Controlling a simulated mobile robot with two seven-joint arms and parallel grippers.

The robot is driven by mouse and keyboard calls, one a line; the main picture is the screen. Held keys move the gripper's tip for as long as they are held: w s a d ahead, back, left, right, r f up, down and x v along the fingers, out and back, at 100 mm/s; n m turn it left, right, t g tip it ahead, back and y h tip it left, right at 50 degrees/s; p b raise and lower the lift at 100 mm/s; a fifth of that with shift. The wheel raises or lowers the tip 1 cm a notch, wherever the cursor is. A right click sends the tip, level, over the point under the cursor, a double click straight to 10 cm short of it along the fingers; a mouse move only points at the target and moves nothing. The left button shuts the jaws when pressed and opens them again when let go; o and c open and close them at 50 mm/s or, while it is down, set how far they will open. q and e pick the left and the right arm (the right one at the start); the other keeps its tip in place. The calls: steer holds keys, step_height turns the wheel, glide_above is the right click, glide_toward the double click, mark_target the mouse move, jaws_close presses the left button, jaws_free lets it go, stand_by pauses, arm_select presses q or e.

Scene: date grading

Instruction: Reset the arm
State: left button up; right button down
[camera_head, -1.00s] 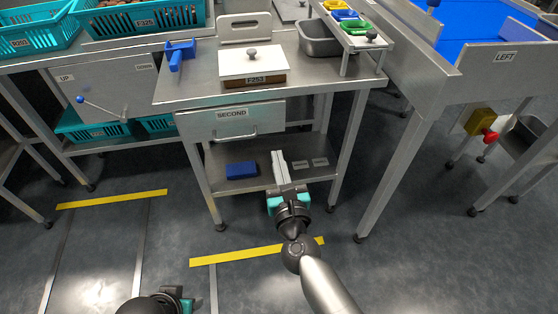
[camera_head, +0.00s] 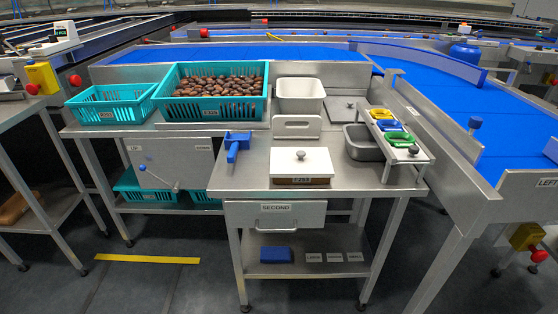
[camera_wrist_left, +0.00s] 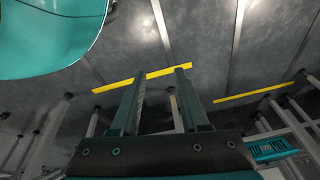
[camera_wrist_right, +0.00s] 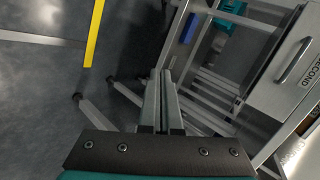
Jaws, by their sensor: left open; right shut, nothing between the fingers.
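My left gripper (camera_wrist_left: 158,100) is open and empty in the left wrist view, over the dark floor with its yellow lines. My right gripper (camera_wrist_right: 160,85) is shut with nothing between its fingers in the right wrist view, in front of the steel workbench. Neither gripper shows in the head view now. The workbench (camera_head: 345,185) has a drawer (camera_head: 276,214) marked SECOND, which looks closed; the drawer also shows in the right wrist view (camera_wrist_right: 287,75).
On the bench stand a lidded box (camera_head: 301,163), a blue scoop-like tool (camera_head: 236,146) and a grey bin (camera_head: 362,143). A teal crate (camera_head: 170,107) of dates stands behind. A blue block (camera_head: 276,254) lies on the lower shelf. The floor in front looks clear.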

arm_select(q)
steer(key=s+a+f+p, duration=0.3)
steer(key=s+a+p, duration=0.1)
steer(key=s, duration=0.6)
steer(key=shift+a+f+g+y+p, duration=0.25)
steer(key=shift+a+g+y+p, duration=0.05)
steer(key=shift+a, duration=0.2)
arm_select(e)
steer(key=s+d+f+n+g+h, duration=0.1)
steer(key=s+d+f+n+g, duration=0.1)
steer(key=s, duration=0.5)
steer(key=s+d+f+n+g+h, duration=0.1)
steer(key=s+d+f+n+g, duration=0.2)
steer(key=s+d+n, duration=0.3)
steer(key=s+d+f+n+g, duration=0.3)
steer(key=s+d+f+n, duration=0.1)
steer(key=s+n, duration=0.4)
steer(key=shift+s+d+h, duration=0.2)
steer(key=shift+s+h, duration=0.2)
steer(key=shift+s, duration=0.85)
